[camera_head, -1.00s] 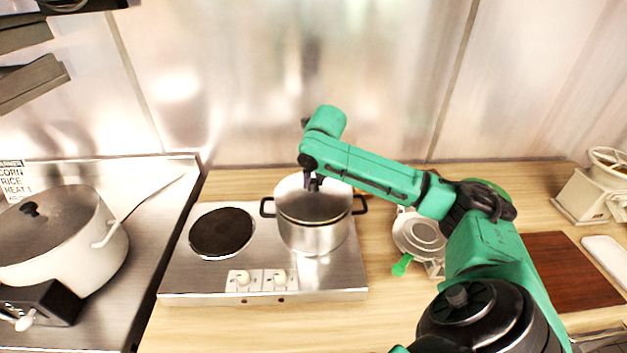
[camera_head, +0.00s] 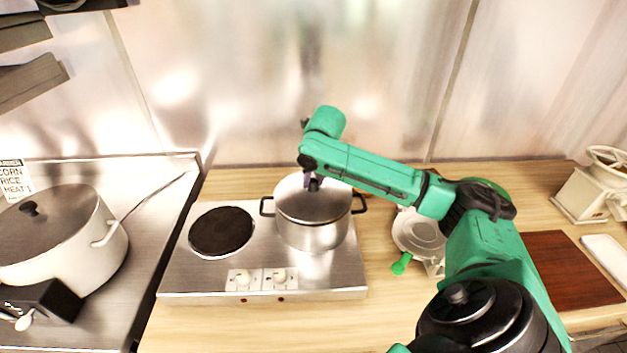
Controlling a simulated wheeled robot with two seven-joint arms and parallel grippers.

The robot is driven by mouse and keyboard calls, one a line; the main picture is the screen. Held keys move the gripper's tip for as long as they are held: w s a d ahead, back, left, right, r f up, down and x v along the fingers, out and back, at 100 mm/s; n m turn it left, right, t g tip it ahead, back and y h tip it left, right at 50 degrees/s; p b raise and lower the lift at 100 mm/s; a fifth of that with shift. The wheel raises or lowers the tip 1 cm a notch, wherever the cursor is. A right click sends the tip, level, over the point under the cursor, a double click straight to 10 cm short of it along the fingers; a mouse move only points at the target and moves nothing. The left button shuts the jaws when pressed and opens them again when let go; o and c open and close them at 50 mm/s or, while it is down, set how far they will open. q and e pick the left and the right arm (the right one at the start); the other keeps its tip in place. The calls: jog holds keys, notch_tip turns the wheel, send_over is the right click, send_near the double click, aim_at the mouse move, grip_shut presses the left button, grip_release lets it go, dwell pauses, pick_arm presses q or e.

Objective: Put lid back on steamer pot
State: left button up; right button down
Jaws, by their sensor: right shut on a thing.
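A steel steamer pot (camera_head: 312,238) with black side handles stands on the right burner of a two-burner hotplate. Its grey lid (camera_head: 306,207) lies over the pot's mouth and looks about level; whether it is fully seated all round I cannot tell. My right gripper (camera_head: 313,184) is above the lid's middle, pointing down and shut on the lid's knob, which is mostly hidden by the fingers. My left gripper is not in view.
The hotplate (camera_head: 205,277) has a bare dark burner (camera_head: 221,232) at left. A large lidded white pot (camera_head: 70,248) stands on the left counter. A metal device with a green handle (camera_head: 401,264) sits right of the hotplate. A brown board (camera_head: 568,270) lies further right.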

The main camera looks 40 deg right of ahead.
grip_release()
dwell(0.5)
jog(key=shift+r, duration=3.5)
grip_shut()
jog(key=shift+f, duration=0.15)
